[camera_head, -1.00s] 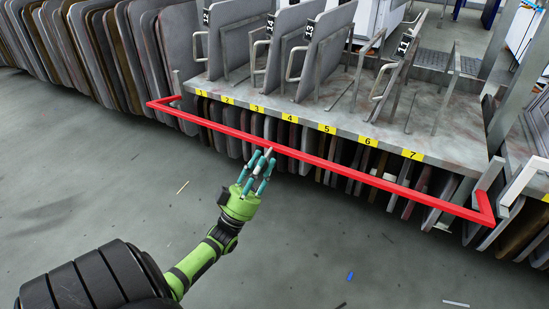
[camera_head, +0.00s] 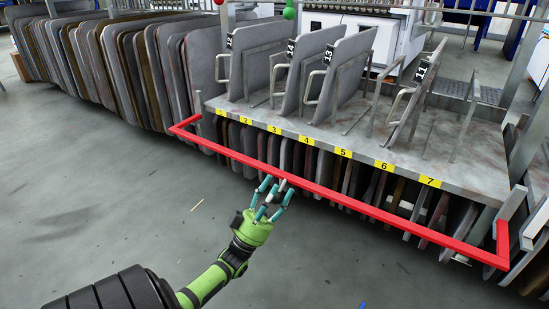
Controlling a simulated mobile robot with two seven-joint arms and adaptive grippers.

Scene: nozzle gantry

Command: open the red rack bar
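The red rack bar (camera_head: 345,200) is a long bar with bent ends, running along the front of the metal rack below its shelf edge. It stands out from the rack front. My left gripper (camera_head: 272,187) has teal fingers with grey tips and is at the near side of the bar, left of its middle. Its fingers are spread apart, and their tips reach up to the bar. I cannot tell whether they touch it. My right gripper is not in view.
The rack shelf (camera_head: 470,172) has yellow number labels and holds upright grey plates (camera_head: 340,75). More plates stand packed below it and in a row at the left (camera_head: 110,60). The grey floor (camera_head: 110,190) in front is open, with small scraps.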

